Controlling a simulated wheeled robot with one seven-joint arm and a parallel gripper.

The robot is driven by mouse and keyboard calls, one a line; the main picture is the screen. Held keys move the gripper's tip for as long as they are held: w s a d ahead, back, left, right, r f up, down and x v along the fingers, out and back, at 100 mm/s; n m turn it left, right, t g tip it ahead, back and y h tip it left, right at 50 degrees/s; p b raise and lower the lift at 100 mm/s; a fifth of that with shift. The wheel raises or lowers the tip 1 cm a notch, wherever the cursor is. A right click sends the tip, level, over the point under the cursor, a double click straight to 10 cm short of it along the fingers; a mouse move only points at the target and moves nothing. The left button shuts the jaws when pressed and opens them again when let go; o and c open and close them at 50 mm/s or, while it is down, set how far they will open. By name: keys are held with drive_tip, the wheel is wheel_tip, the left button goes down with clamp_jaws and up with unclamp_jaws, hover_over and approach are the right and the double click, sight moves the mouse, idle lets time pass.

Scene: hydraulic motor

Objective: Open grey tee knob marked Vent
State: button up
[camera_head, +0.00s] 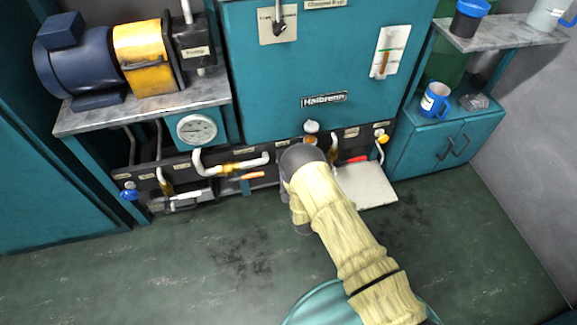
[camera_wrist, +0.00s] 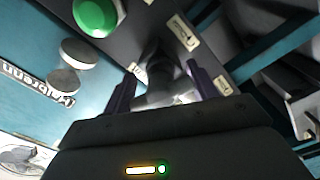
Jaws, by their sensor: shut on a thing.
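The grey tee knob (camera_wrist: 158,92) shows in the wrist view on the dark panel, between the two dark purple fingers of my gripper (camera_wrist: 160,82). My gripper is shut on it, one finger on each side. The knob's lower part is hidden by the gripper body. Small pale labels (camera_wrist: 183,33) lie on the panel close by, but I cannot read Vent on any of them. In the head view my arm covers the knob and the fingers at the low pipe panel under the teal cabinet.
A green round button (camera_wrist: 95,14) and silver round fittings (camera_wrist: 79,52) are close to my gripper. White pipes (camera_head: 230,163), a red-handled valve (camera_head: 357,159) and a pale tray (camera_head: 365,184) flank my arm. A gauge (camera_head: 196,129) is at left. The green floor (camera_head: 200,265) is clear.

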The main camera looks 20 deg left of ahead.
drive_tip(key=shift+d+n+p, duration=0.1)
drive_tip(key=shift+n+p, duration=0.5)
drive_tip(key=shift+n, duration=1)
drive_tip(key=shift+o, duration=0.2)
drive_tip(key=o, duration=1)
drive_tip(key=shift+c, duration=0.2)
